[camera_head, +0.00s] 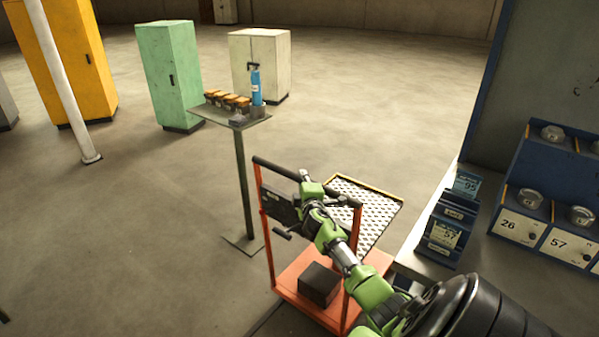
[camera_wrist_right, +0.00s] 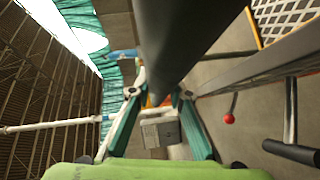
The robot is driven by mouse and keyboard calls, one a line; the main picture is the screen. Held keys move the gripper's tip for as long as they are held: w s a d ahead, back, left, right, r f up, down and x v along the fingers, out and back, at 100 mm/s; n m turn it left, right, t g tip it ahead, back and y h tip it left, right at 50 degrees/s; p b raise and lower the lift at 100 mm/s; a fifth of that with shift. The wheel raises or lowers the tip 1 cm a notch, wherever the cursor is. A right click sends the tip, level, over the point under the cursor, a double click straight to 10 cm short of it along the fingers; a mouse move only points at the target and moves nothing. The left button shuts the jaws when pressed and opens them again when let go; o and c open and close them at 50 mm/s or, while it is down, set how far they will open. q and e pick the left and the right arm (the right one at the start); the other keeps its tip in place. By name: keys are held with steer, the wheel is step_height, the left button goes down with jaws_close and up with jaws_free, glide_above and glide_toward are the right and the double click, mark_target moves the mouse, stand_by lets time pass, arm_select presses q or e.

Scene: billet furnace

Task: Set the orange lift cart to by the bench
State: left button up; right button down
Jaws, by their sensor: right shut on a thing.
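The orange lift cart (camera_head: 290,285) stands on the floor in the lower middle of the head view, left of the bench (camera_head: 480,262). It has orange posts, a black top handle bar (camera_head: 276,171) and a dark block (camera_head: 318,282) on its low platform. My right gripper (camera_head: 308,186) is shut on the cart's handle bar, reaching over from the right. In the right wrist view the dark bar (camera_wrist_right: 190,35) runs close in front of my right gripper's fingers (camera_wrist_right: 158,100). My right arm covers part of the cart. My left gripper is not in view.
A perforated yellow-edged plate (camera_head: 362,208) lies beyond the cart. A pedestal stand (camera_head: 243,185) with a blue bottle is close at its left. Blue racks (camera_head: 545,195) sit on the bench. Cabinets (camera_head: 168,75) stand farther back. The floor at left is open.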

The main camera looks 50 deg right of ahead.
steer(key=shift+d+r, duration=0.1)
steer(key=shift+d, duration=0.45)
steer(key=c, duration=1.8)
jaws_free()
steer(key=shift+d, duration=0.1)
steer(key=shift+c, duration=0.2)
steer(key=v, duration=1.2)
